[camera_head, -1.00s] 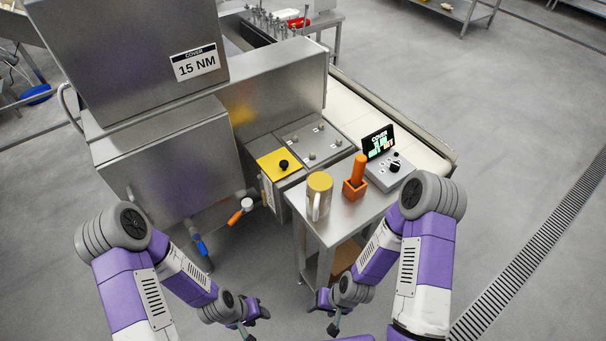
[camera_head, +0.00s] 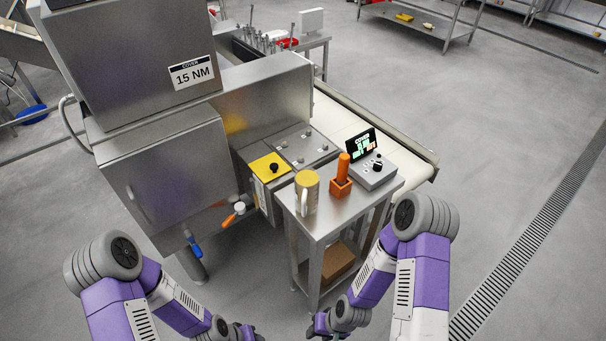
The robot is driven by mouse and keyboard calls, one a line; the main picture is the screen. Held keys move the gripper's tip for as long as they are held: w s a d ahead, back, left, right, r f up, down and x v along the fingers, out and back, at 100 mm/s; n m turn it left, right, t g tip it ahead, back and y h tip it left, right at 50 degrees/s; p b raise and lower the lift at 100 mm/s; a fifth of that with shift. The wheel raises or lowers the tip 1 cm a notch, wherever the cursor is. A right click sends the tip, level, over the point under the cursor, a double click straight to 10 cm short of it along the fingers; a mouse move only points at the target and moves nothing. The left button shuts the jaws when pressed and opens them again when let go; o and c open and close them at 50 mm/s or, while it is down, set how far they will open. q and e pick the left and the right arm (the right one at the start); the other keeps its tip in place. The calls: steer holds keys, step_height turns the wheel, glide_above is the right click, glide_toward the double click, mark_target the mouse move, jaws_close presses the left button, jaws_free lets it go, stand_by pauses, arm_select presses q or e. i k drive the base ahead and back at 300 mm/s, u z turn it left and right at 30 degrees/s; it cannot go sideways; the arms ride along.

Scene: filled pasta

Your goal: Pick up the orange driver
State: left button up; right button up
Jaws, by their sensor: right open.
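The orange driver (camera_head: 343,167) stands upright in a small orange holder (camera_head: 340,188) on the steel side table (camera_head: 327,222). My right gripper (camera_head: 322,331) is low at the bottom of the head view, apart from the driver and in front of the table. It is open and its fingers are small and partly cut off by the lower edge. My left gripper (camera_head: 250,333) is also at the bottom edge, partly out of frame, and its jaws cannot be made out.
A steel machine (camera_head: 160,160) fills the left, with a conveyor (camera_head: 345,120) behind the table. A cardboard box (camera_head: 338,262) sits on the lower shelf.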

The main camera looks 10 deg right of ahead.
mark_target(343, 158)
steer(key=z, duration=0.85)
steer(key=i, duration=0.85)
steer(key=u, duration=0.8)
steer(key=k, duration=0.5)
steer(key=u, duration=3.5)
steer(key=k, duration=1.1)
steer(key=z, duration=0.15)
